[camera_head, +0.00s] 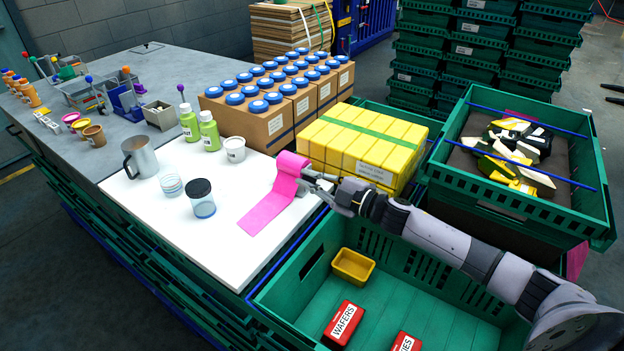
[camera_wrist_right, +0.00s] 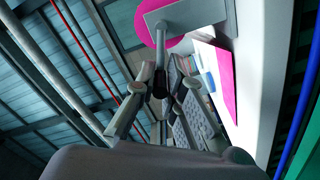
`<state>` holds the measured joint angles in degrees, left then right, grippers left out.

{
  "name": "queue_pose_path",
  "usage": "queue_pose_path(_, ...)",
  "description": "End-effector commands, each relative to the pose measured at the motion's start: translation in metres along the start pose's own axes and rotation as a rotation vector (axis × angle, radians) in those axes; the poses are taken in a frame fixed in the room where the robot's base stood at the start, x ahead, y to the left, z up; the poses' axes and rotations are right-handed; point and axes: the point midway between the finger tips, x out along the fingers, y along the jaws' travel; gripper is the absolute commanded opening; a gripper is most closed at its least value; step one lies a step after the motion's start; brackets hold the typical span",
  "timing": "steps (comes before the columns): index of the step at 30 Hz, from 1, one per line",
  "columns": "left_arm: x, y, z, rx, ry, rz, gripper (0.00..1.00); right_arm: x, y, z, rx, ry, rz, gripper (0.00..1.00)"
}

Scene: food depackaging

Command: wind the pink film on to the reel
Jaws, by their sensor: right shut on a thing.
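The reel (camera_head: 291,163), wrapped in pink film, stands at the right edge of the white board. The free pink film (camera_head: 264,208) runs from it as a flat strip toward the front left of the board. In the right wrist view the round pink reel (camera_wrist_right: 149,22) shows behind a grey crank arm (camera_wrist_right: 190,14), and the film (camera_wrist_right: 226,85) lies along the white surface. My right gripper (camera_head: 322,183) is beside the reel on its right. In the right wrist view its fingers (camera_wrist_right: 160,86) are closed around a dark crank handle. My left gripper is out of view.
Yellow boxes with a green strap (camera_head: 362,146) stand just behind my right gripper. A green crate (camera_head: 432,312) with red packs lies below my right arm. A dark-lidded jar (camera_head: 202,199), steel mug (camera_head: 139,157) and green bottles (camera_head: 209,131) stand left of the film.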

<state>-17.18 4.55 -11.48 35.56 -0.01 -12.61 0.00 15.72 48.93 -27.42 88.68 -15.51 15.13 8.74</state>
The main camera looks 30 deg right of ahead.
Motion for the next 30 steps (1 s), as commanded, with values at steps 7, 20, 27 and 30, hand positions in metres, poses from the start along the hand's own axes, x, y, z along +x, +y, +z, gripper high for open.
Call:
queue_pose_path(7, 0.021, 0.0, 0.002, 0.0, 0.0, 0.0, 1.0, 0.0, -0.014, 0.006, -0.236, -0.001, -0.001, 0.0)
queue_pose_path(20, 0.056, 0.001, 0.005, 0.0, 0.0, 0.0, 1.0, 0.0, -0.029, 0.017, -0.646, 0.0, 0.0, 0.0)
queue_pose_path(27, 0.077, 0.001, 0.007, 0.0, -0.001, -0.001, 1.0, 0.0, -0.034, 0.025, -0.873, 0.0, 0.0, 0.0)
queue_pose_path(30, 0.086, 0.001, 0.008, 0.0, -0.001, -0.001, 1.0, 0.0, -0.035, 0.029, -0.962, 0.0, 0.0, 0.0)
